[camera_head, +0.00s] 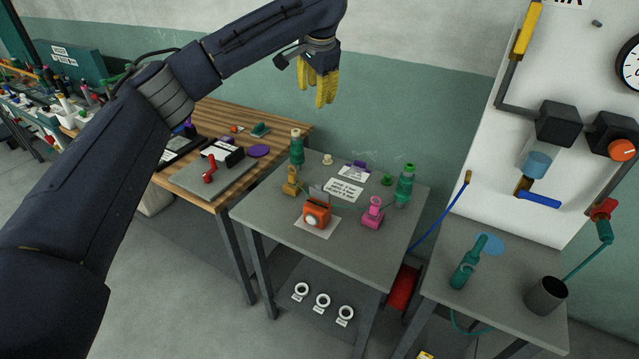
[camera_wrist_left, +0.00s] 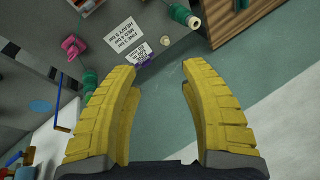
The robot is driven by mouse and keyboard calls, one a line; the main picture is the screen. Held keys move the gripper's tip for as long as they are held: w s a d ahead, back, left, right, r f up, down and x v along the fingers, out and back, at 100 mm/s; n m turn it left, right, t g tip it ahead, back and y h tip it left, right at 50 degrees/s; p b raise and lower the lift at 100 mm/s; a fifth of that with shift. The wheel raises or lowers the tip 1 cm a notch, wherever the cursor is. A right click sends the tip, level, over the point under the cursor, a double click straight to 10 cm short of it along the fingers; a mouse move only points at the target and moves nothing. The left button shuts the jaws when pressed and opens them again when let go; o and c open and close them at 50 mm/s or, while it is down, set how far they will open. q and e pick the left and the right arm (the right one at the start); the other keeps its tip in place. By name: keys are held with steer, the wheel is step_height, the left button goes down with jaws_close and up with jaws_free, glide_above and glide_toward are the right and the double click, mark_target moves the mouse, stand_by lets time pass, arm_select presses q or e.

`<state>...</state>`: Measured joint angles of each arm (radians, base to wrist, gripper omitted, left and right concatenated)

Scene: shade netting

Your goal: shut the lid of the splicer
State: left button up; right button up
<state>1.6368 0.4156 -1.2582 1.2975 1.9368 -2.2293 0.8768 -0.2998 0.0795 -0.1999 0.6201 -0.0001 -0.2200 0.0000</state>
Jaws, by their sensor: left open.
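The splicer (camera_head: 317,214) is a small orange box with a round pale front, sitting on a white sheet on the grey middle table. Its lid (camera_head: 320,195) is a grey flap that stands up at the back of the box, so the splicer is open. My left gripper (camera_head: 320,100) has yellow fingers and hangs high above and behind the table, well apart from the splicer. In the left wrist view its fingers (camera_wrist_left: 160,70) are spread with nothing between them. The splicer is at most partly in the wrist view, at the top edge. My right gripper is not in view.
Near the splicer on the grey table (camera_head: 270,220) stand a tan holder (camera_head: 291,182), a pink holder (camera_head: 373,212) and green spools (camera_head: 404,185). A green strand runs near the splicer. A wooden bench (camera_head: 205,125) is at left, a wall panel (camera_head: 480,150) at right.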

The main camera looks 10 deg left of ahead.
mark_target(319, 184)
arm_select(q)
steer(key=s+d+f+n+g+h, duration=0.25)
steer(key=s+f+n+g, duration=0.2)
steer(key=s+f, duration=0.3)
steer(key=shift+y, duration=0.35)
steer(key=f, duration=1.1)
steer(key=w+f, duration=0.1)
steer(key=f, duration=0.5)
steer(key=shift+f, duration=0.35)
steer(key=shift+c, duration=0.3)
jaws_close()
